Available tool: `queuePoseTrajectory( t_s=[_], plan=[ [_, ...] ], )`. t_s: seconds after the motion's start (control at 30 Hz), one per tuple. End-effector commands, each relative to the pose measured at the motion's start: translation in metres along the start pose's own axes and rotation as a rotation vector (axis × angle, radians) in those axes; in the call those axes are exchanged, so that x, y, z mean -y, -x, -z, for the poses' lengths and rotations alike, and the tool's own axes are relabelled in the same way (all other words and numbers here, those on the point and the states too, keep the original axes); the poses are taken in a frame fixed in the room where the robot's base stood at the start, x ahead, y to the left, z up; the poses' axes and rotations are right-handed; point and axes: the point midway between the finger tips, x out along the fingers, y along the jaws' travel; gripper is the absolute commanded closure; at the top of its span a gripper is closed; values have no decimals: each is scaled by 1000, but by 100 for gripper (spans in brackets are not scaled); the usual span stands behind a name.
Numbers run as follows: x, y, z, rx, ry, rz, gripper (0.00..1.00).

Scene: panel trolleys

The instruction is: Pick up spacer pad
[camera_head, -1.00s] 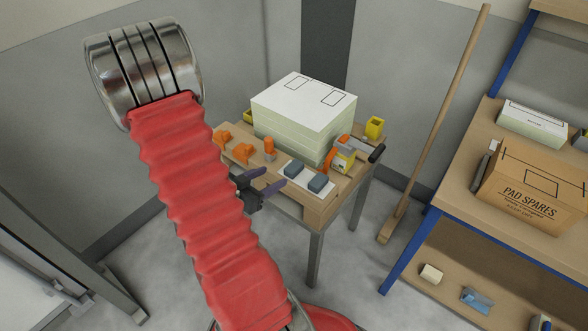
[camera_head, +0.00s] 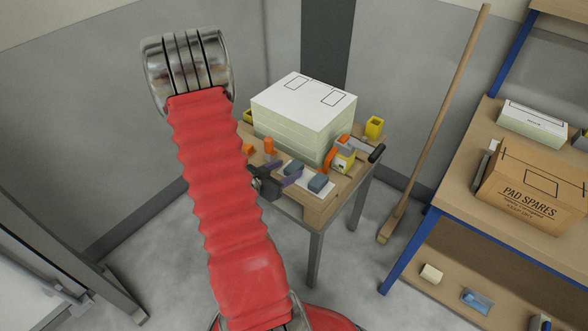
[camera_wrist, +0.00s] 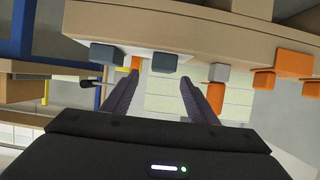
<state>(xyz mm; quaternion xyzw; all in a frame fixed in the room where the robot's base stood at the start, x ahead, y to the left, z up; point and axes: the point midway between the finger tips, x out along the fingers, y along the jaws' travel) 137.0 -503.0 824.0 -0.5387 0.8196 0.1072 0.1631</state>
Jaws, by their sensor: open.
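Two dark blue-grey spacer pads lie on a white sheet (camera_head: 306,175) at the front of the wooden table. The left pad (camera_head: 293,167) is partly covered by my gripper, and the right pad (camera_head: 318,183) is clear. My gripper (camera_head: 289,170) is open and empty at the table's front edge, close to the left pad. In the wrist view, which shows the table upside down, one pad (camera_wrist: 164,62) is ahead between the open fingertips (camera_wrist: 159,84). The other pad (camera_wrist: 107,54) is left of the fingers. I cannot tell whether a finger touches the nearer pad.
A tall stack of pale panels (camera_head: 303,118) stands behind the pads. Orange pieces (camera_head: 268,145), a yellow cup (camera_head: 374,127) and a black-handled tool (camera_head: 376,153) are on the table. A broom (camera_head: 438,125) leans right; a shelf holds a PAD SPARES box (camera_head: 525,190).

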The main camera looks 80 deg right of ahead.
Motion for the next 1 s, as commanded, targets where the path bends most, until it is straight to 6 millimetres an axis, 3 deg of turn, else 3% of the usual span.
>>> queuePoseTrajectory(
  t_s=[0.27,0.63,1.0],
  plan=[
    [1,-8,-2,0,1,-1,47],
    [3,-49,-7,0,0,-2,47],
    [4,-52,-7,0,0,0,47]
  ],
)
